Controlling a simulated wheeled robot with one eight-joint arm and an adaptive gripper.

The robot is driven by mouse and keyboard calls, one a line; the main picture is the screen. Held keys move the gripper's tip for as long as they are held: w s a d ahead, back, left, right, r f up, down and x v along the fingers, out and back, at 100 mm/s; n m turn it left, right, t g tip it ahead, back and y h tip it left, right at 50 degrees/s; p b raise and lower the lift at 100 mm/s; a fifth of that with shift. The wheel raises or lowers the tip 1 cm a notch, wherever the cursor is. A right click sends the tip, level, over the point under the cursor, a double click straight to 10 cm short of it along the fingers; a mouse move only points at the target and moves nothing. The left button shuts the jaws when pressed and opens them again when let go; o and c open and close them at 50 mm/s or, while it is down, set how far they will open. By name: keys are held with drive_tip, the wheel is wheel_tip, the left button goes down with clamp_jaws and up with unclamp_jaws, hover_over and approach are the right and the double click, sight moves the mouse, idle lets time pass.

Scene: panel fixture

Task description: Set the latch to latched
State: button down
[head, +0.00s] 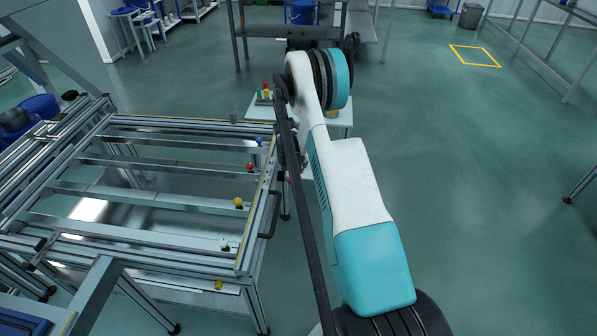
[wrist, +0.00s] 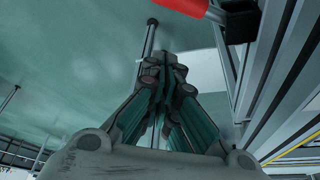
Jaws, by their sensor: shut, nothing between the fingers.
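My gripper (wrist: 168,80) points away from the wrist camera, its fingers together and empty. In the wrist view, a red cylindrical piece (wrist: 186,5) on a black mount (wrist: 240,20) shows at the top edge, beyond the fingertips and apart from them. It may be the latch handle, but I cannot tell, and its setting is not clear. In the head view no latch can be made out for sure. My arm hides the area beyond the panel fixture's right edge, and my fingers are not clearly seen there.
The metal-framed fixture (head: 150,195) fills the left, with blue (head: 259,140), red (head: 250,166), yellow (head: 238,202) and white (head: 224,243) knobs along its right side. A black handle (head: 272,215) sticks out there. A small white table (head: 340,115) stands behind my arm. Floor at right is open.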

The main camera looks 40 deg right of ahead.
drive_tip(key=p+v, duration=0.4)
drive_tip(key=v, duration=0.6)
drive_tip(key=shift+w, duration=0.3)
drive_tip(key=shift+d+r, duration=0.1)
drive_tip(key=s+a+r+n+t+y, duration=0.1)
drive_tip(key=s+a+r+n+t, duration=0.2)
drive_tip(key=a+r, duration=1.05)
drive_tip(key=s+a+r+n+t+y, duration=0.15)
drive_tip(key=a+r+n, duration=0.35)
drive_tip(key=a+r, duration=0.85)
drive_tip(key=s+a+r+n, duration=0.4)
drive_tip(key=s+a+r, duration=0.35)
drive_tip(key=s, duration=0.25)
drive_tip(key=s+a+f+n+t+y, duration=0.1)
drive_tip(key=s+a+n+y, duration=0.1)
drive_tip(key=s, duration=1.1)
drive_tip(key=shift+s+a+n+t, duration=0.2)
drive_tip(key=shift+a+n+t, duration=0.15)
drive_tip(key=shift+a+n, duration=0.4)
drive_tip(key=shift+f, duration=0.1)
